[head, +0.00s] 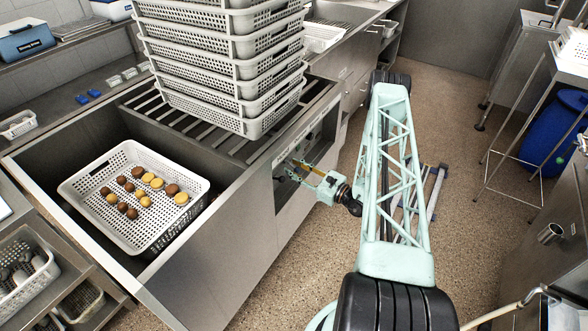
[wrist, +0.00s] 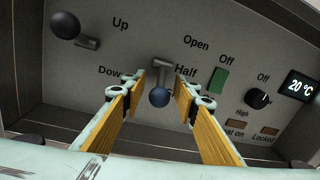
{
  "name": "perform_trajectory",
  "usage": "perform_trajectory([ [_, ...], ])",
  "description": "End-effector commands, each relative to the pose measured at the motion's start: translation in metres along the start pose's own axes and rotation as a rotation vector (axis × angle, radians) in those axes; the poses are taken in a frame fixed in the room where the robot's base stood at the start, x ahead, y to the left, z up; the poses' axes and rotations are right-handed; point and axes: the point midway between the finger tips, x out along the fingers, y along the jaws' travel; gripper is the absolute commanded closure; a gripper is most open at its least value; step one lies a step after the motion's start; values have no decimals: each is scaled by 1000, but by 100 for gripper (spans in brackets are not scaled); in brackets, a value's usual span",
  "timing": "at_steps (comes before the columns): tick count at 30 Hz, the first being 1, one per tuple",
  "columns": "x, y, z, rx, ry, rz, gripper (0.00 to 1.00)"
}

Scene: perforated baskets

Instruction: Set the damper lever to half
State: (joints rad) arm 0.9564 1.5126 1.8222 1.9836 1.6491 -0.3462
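The control panel (wrist: 60,70) fills the wrist view. A lever with a dark blue-grey ball knob (wrist: 159,97) stands near its middle, left of the labels "Open" and "Half". Its knob is at about the height of the lower part of the labels, below "Half". My gripper (wrist: 159,88) is open, with one yellow-padded finger on each side of this knob and a visible gap on both sides. In the head view my gripper (head: 284,173) reaches into the panel recess on the side of the steel counter; the lever is too small to make out there.
Another ball-knobbed lever (wrist: 65,25) stands at the left by "Up" and "Down". Right of my gripper are a green switch (wrist: 217,80), a black dial (wrist: 258,98) and a 20 °C display (wrist: 298,86). Stacked baskets (head: 225,70) stand on the counter above.

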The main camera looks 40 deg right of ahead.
Motion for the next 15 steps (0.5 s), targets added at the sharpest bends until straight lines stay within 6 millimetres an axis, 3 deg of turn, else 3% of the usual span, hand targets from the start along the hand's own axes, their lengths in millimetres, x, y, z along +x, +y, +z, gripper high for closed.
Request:
perform_trajectory([
  [8,0,0,0,0,0,0,72],
  [15,0,0,0,0,0,0,94],
])
